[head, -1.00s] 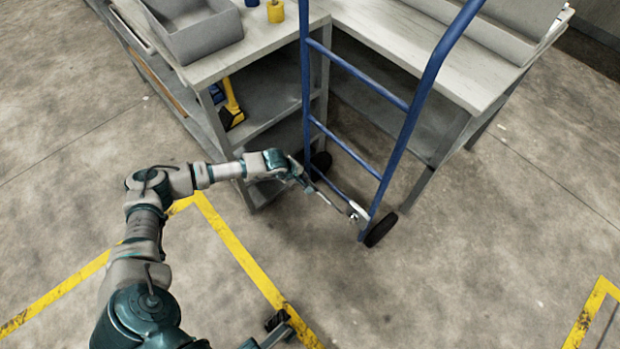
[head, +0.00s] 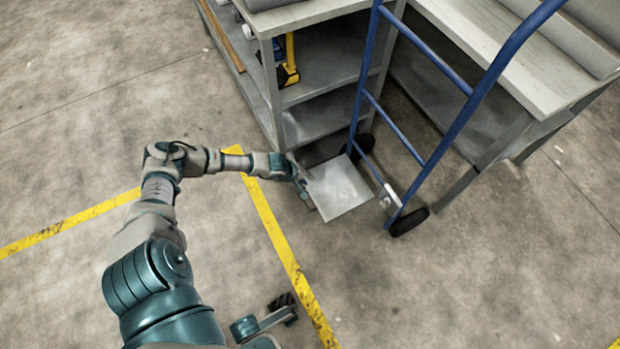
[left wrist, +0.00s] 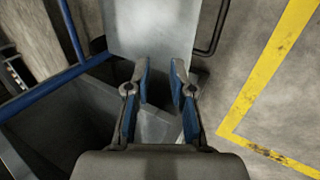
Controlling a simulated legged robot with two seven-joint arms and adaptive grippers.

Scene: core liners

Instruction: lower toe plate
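The blue hand truck (head: 402,135) stands upright against the workbenches. Its grey toe plate (head: 345,190) is folded out from the frame's foot towards my left arm, low over the floor. I cannot tell if it touches the floor. My left gripper (head: 305,186) is at the plate's left edge. In the left wrist view its two fingers (left wrist: 162,84) are apart, with the plate (left wrist: 150,32) just beyond the tips and no clear grip on it.
A shelved bench (head: 318,90) stands behind the truck on the left, and another bench (head: 520,75) on the right. A black wheel (head: 409,222) sits at the truck's right foot. Yellow floor tape (head: 275,240) runs beside my arm. The floor in front is clear.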

